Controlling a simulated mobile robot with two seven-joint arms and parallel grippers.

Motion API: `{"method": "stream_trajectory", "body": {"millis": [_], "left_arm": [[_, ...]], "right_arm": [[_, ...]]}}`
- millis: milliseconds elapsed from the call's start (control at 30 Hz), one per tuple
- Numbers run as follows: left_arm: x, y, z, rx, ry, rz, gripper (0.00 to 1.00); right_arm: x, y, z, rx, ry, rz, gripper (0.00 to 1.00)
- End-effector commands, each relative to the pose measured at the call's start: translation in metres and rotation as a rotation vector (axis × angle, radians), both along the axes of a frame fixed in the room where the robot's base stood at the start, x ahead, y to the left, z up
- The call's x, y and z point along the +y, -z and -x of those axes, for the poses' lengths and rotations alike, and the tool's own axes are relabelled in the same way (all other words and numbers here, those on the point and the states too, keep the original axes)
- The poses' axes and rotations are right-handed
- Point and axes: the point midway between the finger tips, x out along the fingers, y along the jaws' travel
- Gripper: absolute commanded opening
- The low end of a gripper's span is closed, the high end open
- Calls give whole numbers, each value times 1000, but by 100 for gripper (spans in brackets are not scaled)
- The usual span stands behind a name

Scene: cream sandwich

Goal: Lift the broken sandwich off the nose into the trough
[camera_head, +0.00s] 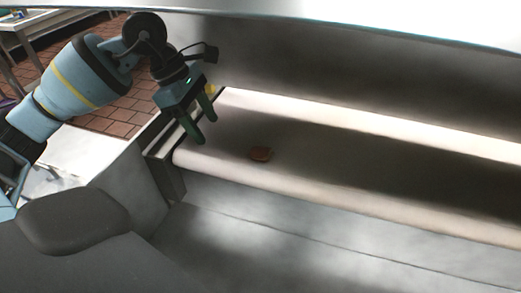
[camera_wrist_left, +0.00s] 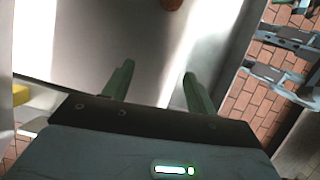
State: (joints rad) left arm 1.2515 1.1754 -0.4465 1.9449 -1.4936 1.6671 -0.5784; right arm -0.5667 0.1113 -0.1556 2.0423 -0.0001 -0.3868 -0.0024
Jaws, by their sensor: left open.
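I cannot make out a trough for certain. My right gripper is not in view.
A metal end frame (camera_head: 168,172) borders the belt on the left. A grey metal wall (camera_head: 300,50) stands behind the belt. Brick-red floor tiles (camera_head: 105,112) and a metal table (camera_head: 45,20) lie beyond at the left. The belt right of the piece is clear.

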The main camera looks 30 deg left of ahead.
Motion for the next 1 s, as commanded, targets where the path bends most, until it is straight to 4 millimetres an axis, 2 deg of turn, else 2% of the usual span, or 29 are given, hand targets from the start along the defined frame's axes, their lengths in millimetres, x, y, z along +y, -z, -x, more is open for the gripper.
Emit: {"method": "stream_trajectory", "body": {"millis": [33, 200, 367, 700, 833, 1000], "left_arm": [[-11, -4, -4, -5, 6, 2, 57], [-40, -4, -15, -5, 6, 1, 57], [-61, -3, -23, -3, 2, 1, 57], [-71, 0, -27, 0, 0, 0, 57], [-83, -2, -31, -1, 3, 1, 57], [-91, 28, -34, 5, 1, 0, 57]], "right_arm": [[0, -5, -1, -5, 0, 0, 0], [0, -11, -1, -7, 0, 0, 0], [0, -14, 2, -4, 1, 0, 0], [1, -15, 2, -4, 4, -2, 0], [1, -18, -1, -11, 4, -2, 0], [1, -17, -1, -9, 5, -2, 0]]}}
